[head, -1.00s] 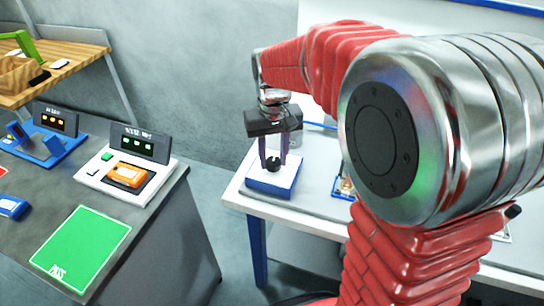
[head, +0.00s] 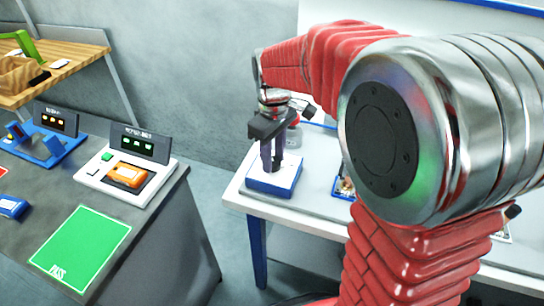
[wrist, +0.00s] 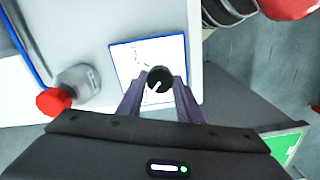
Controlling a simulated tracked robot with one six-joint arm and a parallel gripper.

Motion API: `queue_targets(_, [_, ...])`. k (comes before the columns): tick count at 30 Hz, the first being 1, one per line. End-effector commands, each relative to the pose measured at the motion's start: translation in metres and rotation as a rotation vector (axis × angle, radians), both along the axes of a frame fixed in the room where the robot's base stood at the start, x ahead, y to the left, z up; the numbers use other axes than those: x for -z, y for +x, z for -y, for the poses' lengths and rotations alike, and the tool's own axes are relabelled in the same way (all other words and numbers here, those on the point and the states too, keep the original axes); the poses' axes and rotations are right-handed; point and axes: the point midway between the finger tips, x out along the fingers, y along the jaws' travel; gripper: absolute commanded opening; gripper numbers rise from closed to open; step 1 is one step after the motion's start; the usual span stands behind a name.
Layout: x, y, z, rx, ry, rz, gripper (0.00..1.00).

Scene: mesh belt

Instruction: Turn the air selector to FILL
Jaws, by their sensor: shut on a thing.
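The air selector (head: 274,184) is a white box with a blue base on the front left part of the white table. Its black round knob (wrist: 159,79) shows in the wrist view, with a white pointer line running toward the lower left. My gripper (head: 272,164) points down over the box and is shut on the knob, with one purple finger on each side of it. The white label (wrist: 140,60) around the knob has small print that I cannot read. In the head view the fingers mostly hide the knob.
A bottle with a red cap (wrist: 54,101) stands close beside the selector on the table. A counter at left holds a white tester with an orange block (head: 126,175) and a green PASS mat (head: 80,245). Floor separates counter and table.

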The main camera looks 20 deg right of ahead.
Motion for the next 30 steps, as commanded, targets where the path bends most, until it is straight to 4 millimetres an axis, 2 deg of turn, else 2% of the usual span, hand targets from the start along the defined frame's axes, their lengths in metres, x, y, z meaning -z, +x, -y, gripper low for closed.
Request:
queue_targets(11, [-0.0029, 0.0039, 0.0005, -0.006, -0.001, 0.013, 0.10])
queue_targets(12, [-0.0029, 0.0039, 0.0006, -0.006, -0.001, 0.013, 0.33])
queue_targets(18, [-0.0019, 0.0024, 0.0006, -0.006, -0.001, 0.008, 0.47])
queue_targets(20, [-0.0016, 0.0020, 0.0005, -0.006, -0.001, 0.007, 0.51])
queue_targets(30, [-0.0039, 0.0009, 0.0004, -0.006, -0.001, 0.003, 0.51])
